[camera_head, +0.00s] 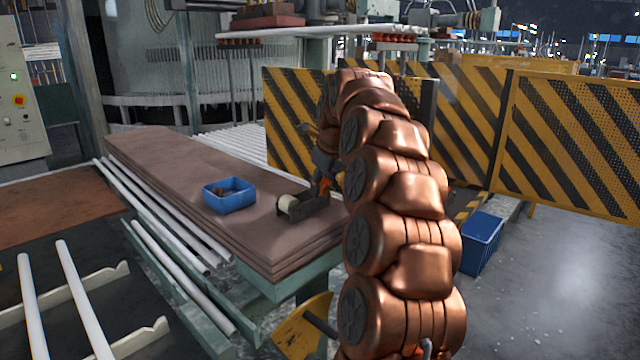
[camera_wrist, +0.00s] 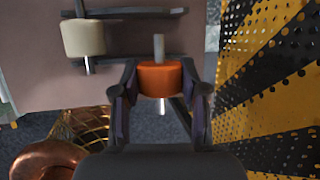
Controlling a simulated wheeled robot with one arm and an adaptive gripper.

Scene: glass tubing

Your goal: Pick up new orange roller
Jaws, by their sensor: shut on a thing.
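The orange roller (camera_wrist: 159,79) is a short orange cylinder with a grey shaft end above and a bright pin below. It sits between the two fingers of my gripper (camera_wrist: 160,88) in the wrist view, and the gripper is shut on it. In the head view a bit of orange (camera_head: 325,184) shows beside my gripper, mostly hidden by my arm. A dark rack (camera_head: 303,208) stands on the brown stacked boards. A cream roller (camera_head: 289,206) sits at its left end, and it also shows in the wrist view (camera_wrist: 83,38).
A blue bin (camera_head: 229,195) with small dark items stands on the stacked boards (camera_head: 180,185). A second blue bin (camera_head: 481,243) is on the floor at right. Yellow-black striped barriers (camera_head: 570,140) stand behind and to the right. White tubes lie at left.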

